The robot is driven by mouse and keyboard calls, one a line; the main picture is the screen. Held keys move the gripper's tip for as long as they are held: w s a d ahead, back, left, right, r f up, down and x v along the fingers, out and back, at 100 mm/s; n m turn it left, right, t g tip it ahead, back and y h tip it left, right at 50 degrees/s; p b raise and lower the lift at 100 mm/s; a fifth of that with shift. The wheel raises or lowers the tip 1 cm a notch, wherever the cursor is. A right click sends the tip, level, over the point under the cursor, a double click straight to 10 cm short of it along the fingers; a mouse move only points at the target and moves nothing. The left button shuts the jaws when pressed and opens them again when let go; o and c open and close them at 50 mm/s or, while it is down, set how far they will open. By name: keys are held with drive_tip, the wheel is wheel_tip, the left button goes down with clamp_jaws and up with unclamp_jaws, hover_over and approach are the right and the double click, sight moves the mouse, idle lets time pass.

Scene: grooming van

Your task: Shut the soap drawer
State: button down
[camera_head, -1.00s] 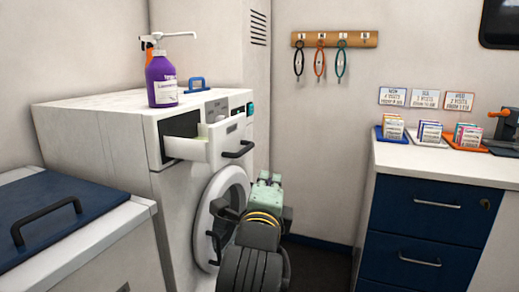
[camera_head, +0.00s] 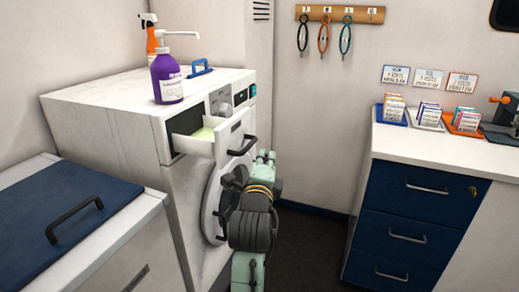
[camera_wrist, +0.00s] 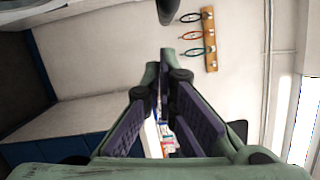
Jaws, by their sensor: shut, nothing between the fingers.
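The soap drawer (camera_head: 226,137) is pulled out of the upper front of the white washing machine (camera_head: 110,115). It has a white front with a dark bar handle (camera_head: 243,146), and pale contents show inside. My arm stands in front of the machine, just below and right of the drawer, partly covering the round door. In the wrist view my gripper (camera_wrist: 166,76) is shut and empty, its purple-padded fingers meeting towards the wall. A dark rounded piece shows at that view's top edge; I cannot tell what it is. The drawer is not clearly visible there.
A purple pump bottle (camera_head: 167,82) and an orange spray bottle (camera_head: 151,40) stand on the machine. A blue-lidded chest (camera_head: 70,215) is at left. A counter with blue drawers (camera_head: 415,190) is at right. Floor shows between machine and counter.

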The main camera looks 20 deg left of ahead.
sight(210, 146)
drive_tip(key=shift+a+r, duration=0.15)
drive_tip(key=shift+a, duration=0.7)
drive_tip(key=shift+a, duration=0.1)
drive_tip(key=a+b, duration=0.5)
drive_tip(key=a, duration=0.9)
drive_tip(key=shift+w+a, duration=0.1)
drive_tip(key=shift+w, duration=0.1)
drive_tip(key=shift+a, duration=0.1)
